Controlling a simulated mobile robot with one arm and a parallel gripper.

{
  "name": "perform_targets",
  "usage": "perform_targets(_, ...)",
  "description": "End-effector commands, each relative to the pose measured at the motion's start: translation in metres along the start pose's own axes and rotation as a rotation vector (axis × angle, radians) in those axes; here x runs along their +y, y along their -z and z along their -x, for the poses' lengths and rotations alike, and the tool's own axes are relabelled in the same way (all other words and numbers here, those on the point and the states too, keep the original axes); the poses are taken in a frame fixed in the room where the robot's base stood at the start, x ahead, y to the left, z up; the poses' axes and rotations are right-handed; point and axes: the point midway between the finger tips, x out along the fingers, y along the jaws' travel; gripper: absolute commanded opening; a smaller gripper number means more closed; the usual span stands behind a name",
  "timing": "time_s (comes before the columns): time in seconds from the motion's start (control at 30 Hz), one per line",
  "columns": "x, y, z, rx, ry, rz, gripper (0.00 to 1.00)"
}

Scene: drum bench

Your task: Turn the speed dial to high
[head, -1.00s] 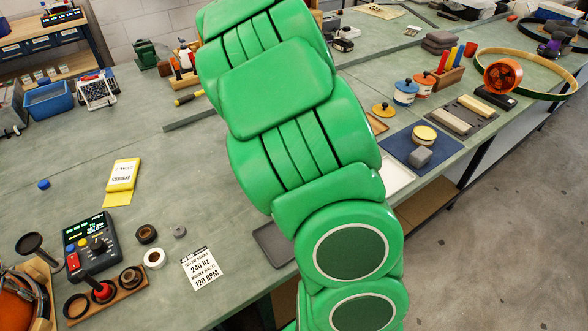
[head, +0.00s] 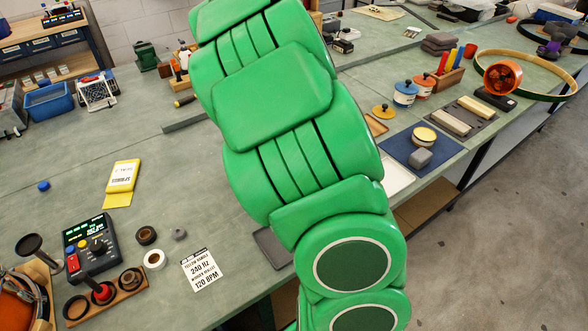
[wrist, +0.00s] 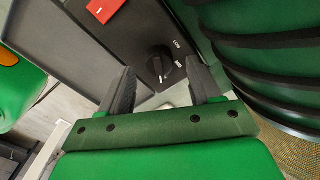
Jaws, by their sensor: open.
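The speed dial (wrist: 158,63) is a round black knob with a white mark, on a dark panel (wrist: 138,30) in the wrist view. The white mark points toward the lower part of the picture. My gripper (wrist: 161,66) is open, with its two dark fingers on either side of the knob. A gap shows between the knob and each finger in this view; depth is hard to tell. In the head view my green arm hides the gripper, and I cannot make out this dial there.
A red patch (wrist: 105,8) sits on the panel near the dial. Jars and a hoop (head: 540,92) lie right.

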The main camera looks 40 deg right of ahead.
Motion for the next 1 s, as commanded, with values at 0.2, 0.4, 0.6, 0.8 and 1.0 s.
perform_targets(0.2,0.000,0.001,0.032,0.001,0.003,0.000,0.63)
perform_targets(0.4,0.000,0.001,0.052,0.000,0.002,-0.001,0.63)
perform_targets(0.6,0.000,0.000,0.054,0.000,0.000,-0.001,0.63)
perform_targets(0.8,0.000,0.000,0.054,0.000,0.000,-0.001,0.63)
perform_targets(1.0,0.001,-0.003,0.055,-0.003,0.001,0.006,0.63)
